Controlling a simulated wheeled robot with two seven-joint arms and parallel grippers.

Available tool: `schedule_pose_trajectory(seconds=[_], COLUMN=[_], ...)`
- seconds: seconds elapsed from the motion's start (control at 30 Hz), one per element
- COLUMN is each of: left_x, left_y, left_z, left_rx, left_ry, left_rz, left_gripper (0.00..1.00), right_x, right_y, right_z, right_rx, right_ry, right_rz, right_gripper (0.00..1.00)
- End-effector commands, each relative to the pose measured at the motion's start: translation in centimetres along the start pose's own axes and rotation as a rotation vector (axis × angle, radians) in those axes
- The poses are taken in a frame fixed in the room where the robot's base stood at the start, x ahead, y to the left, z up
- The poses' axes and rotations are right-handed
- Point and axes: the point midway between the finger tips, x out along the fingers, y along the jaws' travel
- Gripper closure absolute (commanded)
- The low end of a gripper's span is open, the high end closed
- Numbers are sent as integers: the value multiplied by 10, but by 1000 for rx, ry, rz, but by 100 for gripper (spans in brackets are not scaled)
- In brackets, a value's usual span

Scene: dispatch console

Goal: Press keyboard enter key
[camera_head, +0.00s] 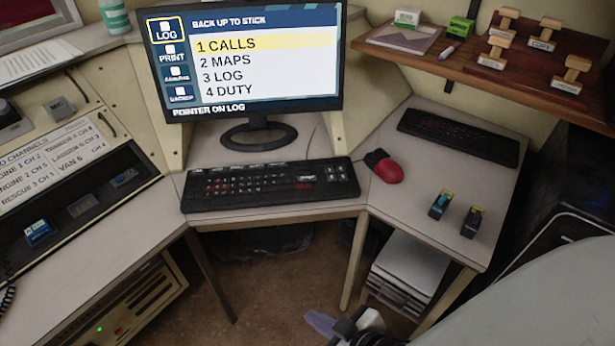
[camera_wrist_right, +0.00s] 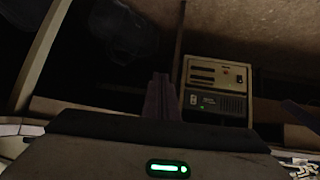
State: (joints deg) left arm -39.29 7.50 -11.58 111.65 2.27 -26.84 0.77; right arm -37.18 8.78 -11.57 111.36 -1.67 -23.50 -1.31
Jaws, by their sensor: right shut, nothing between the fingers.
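The black keyboard (camera_head: 268,186) lies on the middle desk section, below the monitor (camera_head: 250,55). Its single keys, including the enter key, are too small to tell apart with certainty. My right gripper (camera_head: 320,322) is at the bottom of the head view, in front of the desk edge and well apart from the keyboard. Its fingers (camera_wrist_right: 160,97) are shut and empty in the right wrist view, which does not show the keyboard clearly. My left gripper is not in view.
A red and black mouse (camera_head: 384,167) sits right of the keyboard. A second dark keyboard (camera_head: 458,137) and two small dark items lie on the right desk. A wooden shelf (camera_head: 480,70) with stamps overhangs there. A radio panel stands left. A metal box (camera_wrist_right: 215,90) shows under the desk.

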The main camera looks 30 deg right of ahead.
Motion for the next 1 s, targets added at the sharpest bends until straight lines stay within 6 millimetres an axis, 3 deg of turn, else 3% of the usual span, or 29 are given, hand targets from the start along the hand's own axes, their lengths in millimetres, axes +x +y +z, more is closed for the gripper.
schedule_pose_trajectory(seconds=[0.1,0.3,0.47,0.63,0.73,0.83,0.9,0.93,1.0], left_x=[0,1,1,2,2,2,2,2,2], left_y=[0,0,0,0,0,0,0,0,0], left_z=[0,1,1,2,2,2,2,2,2], left_rx=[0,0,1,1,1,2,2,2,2], left_ry=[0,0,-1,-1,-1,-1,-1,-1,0], left_rz=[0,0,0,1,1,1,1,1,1], left_gripper=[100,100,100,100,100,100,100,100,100], right_x=[10,13,1,-24,-35,-37,-33,-31,-25], right_y=[26,58,65,52,39,34,42,49,71], right_z=[-46,-141,-220,-301,-329,-339,-340,-340,-338], right_rx=[-196,-621,-1025,-1610,-2027,-2455,-2759,2856,2668], right_ry=[129,384,603,860,992,1075,1094,-1078,-881], right_rz=[58,183,304,472,572,643,665,-655,-526], right_gripper=[100,100,100,100,100,100,100,100,100])
